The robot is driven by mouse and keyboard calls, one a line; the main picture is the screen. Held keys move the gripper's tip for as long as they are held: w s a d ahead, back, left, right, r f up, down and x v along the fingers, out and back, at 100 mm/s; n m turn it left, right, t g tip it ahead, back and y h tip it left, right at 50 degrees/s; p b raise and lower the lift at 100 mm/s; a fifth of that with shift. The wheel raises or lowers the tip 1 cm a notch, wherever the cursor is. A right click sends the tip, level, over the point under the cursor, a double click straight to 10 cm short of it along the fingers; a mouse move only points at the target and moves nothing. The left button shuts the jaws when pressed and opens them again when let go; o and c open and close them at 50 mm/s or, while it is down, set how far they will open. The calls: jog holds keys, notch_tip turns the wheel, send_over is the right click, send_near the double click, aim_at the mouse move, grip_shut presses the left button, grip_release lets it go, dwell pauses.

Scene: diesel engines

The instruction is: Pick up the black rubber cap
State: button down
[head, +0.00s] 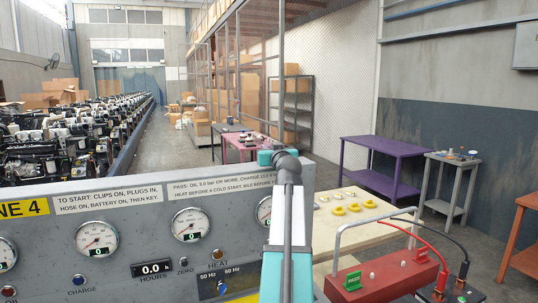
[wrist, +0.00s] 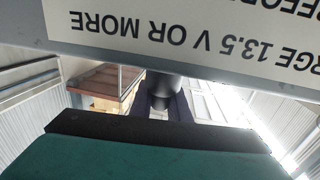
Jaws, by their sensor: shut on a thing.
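My gripper shows in the wrist view as a teal body with a dark bar (wrist: 160,126) across the bottom. It is shut. A dark stepped cylinder (wrist: 162,88), which looks like the black rubber cap, shows just beyond the bar, close to the lower edge of the panel sign; the contact between jaws and cap is hidden. In the head view my arm rises in front of the grey panel and its teal end lies above the panel's top edge. The cap cannot be made out in the head view.
The grey gauge panel (head: 130,235) is very close to my gripper. Behind it stands a pale bench (head: 385,212) with yellow rings (head: 353,207). A red box (head: 385,274) with a handle and cables stands at right. A purple table (head: 383,150) is farther back.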

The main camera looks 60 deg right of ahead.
jog(key=shift+r, duration=0.15)
jog(key=shift+r+b, duration=1.05)
jog(key=shift+r, duration=0.55)
jog(key=s+a+b, duration=0.2)
jog(key=s, duration=0.5)
jog(key=s+a+r+b, duration=0.1)
jog(key=s+b, duration=0.2)
jog(key=s, duration=0.5)
jog(key=shift+s+a+r, duration=0.25)
jog(key=shift+s+a, duration=0.05)
jog(key=shift+a, duration=0.05)
jog(key=shift+a, duration=0.1)
